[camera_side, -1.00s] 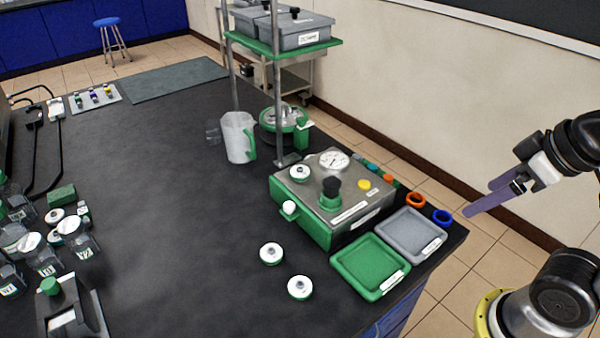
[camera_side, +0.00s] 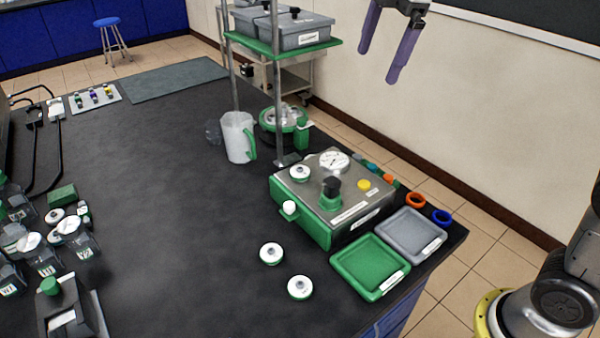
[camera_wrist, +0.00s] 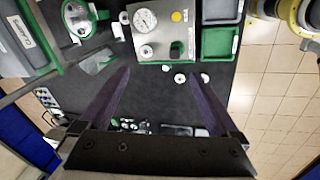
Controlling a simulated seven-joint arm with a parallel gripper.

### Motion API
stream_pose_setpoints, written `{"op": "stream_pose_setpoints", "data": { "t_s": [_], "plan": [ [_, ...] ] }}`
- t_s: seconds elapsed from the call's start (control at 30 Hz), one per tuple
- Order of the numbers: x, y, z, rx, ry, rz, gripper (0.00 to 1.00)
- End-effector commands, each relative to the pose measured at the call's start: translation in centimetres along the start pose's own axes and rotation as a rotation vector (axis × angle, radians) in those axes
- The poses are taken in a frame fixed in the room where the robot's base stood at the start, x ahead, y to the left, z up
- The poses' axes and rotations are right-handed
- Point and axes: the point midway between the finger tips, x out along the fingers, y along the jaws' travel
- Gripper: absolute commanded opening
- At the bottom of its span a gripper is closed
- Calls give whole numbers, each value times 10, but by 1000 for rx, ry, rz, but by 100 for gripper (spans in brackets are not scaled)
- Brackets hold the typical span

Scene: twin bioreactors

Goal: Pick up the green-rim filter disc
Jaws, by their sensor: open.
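Two small white filter discs lie apart on the black bench in front of the green and steel unit. The nearer disc (camera_side: 300,288) shows a green rim; the other disc (camera_side: 271,254) also has a greenish edge, less clear. The wrist view shows two small white discs, one (camera_wrist: 180,78) left of the other (camera_wrist: 205,78), but their rim colours are too small to tell. My gripper (camera_side: 379,65) is open and empty, high above the bench and far behind the discs in the side view. Its purple fingers point down.
The green and steel unit (camera_side: 322,205) has a gauge, knobs and another white disc (camera_side: 300,173) on top. A green tray (camera_side: 342,268) and a grey tray (camera_side: 385,231) stand right of it. A shelf rack (camera_side: 330,46) and jug (camera_side: 237,137) stand behind. The bench's middle is clear.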

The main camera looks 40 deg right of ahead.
Motion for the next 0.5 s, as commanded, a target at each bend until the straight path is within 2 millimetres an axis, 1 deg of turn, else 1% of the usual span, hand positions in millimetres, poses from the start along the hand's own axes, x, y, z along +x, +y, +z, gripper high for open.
{"op": "stream_pose_setpoints", "data": {
  "t_s": [0.03, 0.1, 0.17, 0.2, 0.27, 0.3, 0.4, 0.5],
  "plan": [
    [13, 17, -10, -42, -5, -23, 97],
    [29, 36, -21, -99, -10, -52, 97],
    [46, 50, -31, -138, -14, -77, 97],
    [59, 59, -38, -159, -16, -93, 97],
    [79, 71, -47, -183, -20, -118, 97],
    [93, 77, -53, -191, -23, -133, 97],
    [127, 88, -65, -202, -30, -165, 97],
    [156, 90, -72, -211, -39, -204, 97]
  ]
}}
